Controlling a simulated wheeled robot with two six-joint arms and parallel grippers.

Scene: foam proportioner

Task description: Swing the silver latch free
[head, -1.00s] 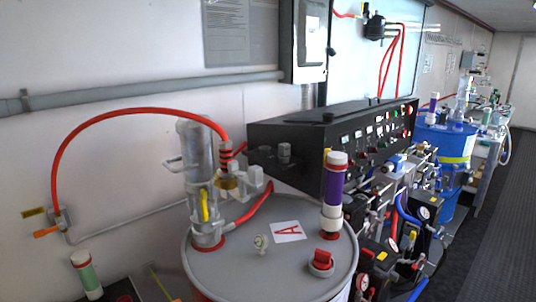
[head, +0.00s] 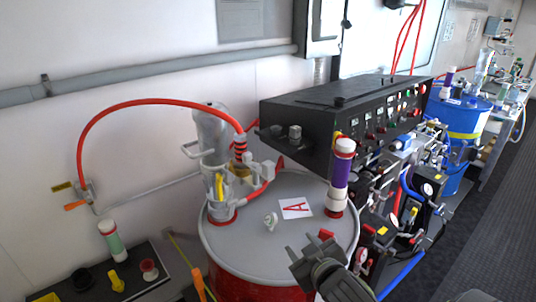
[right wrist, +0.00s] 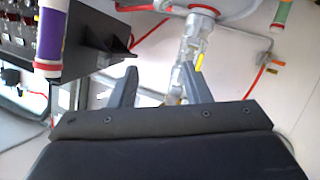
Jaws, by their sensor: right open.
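A silver pump (head: 211,132) stands upright on the grey-topped red drum (head: 262,238). A small silver bracket-like part (head: 177,151) sticks out from the pump's left side; I cannot tell for sure whether this is the latch. A yellow lever (head: 220,184) sits low on the pump. My right gripper (head: 308,247) is open and empty over the drum's front right edge, apart from the pump. In the right wrist view my two spread fingers (right wrist: 158,82) show, with the pump (right wrist: 184,72) beyond them. My left gripper is not in view.
A purple-and-white cylinder (head: 341,173) stands at the drum's right edge. A black control box (head: 340,115) is behind the drum. A red hose (head: 130,107) arches left from the pump.

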